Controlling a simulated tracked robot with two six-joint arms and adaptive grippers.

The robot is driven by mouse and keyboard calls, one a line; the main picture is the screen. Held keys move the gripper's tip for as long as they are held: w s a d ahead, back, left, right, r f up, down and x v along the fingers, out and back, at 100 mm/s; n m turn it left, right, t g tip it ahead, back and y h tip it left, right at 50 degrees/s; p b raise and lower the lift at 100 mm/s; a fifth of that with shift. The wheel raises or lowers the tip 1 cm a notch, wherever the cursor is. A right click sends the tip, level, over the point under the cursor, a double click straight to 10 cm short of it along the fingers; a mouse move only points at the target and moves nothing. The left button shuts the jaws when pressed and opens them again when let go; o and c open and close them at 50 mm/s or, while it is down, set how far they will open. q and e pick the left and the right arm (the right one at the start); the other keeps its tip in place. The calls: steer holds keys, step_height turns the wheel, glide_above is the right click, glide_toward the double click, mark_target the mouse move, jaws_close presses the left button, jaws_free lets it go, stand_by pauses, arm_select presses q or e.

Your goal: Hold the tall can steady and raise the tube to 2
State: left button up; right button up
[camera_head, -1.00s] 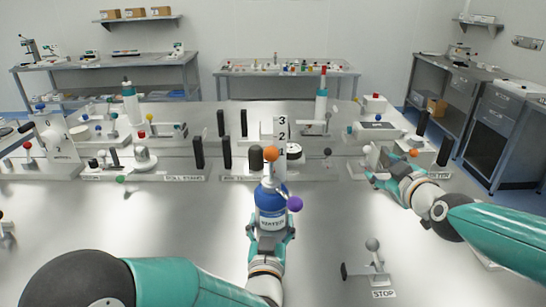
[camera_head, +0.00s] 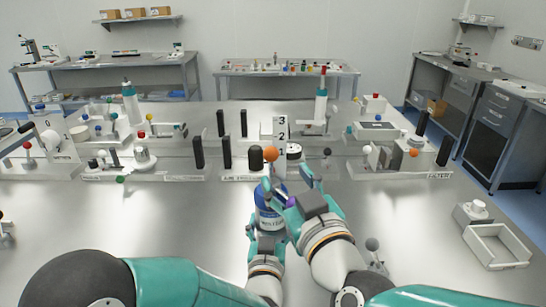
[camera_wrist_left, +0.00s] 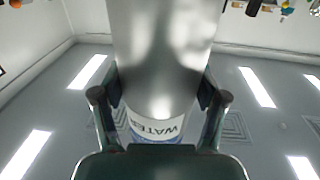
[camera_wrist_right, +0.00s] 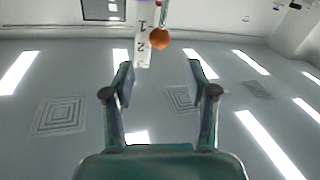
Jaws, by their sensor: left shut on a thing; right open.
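The tall blue can (camera_head: 268,217) with a WATER label stands upright in front of the scale stand. My left gripper (camera_wrist_left: 157,98) is shut around its lower part, and its label (camera_wrist_left: 157,128) shows in the left wrist view. A white scale (camera_head: 281,133) marked 1, 2, 3 rises behind the can. An orange ball (camera_head: 270,154) sits at about the 1 mark; it also shows beside the scale in the right wrist view (camera_wrist_right: 160,38). I cannot clearly make out the tube. My right gripper (camera_wrist_right: 160,80) is open and empty, short of the orange ball.
Black posts (camera_head: 227,153) and fixtures stand in a row behind. A grey-balled lever (camera_head: 372,244) is partly hidden by my right arm. A white open tray (camera_head: 497,246) lies at the right.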

mark_target(273, 158)
steer(key=x, duration=0.8)
steer(key=shift+w+a, duration=0.1)
steer(key=shift+w, duration=0.05)
jaws_close()
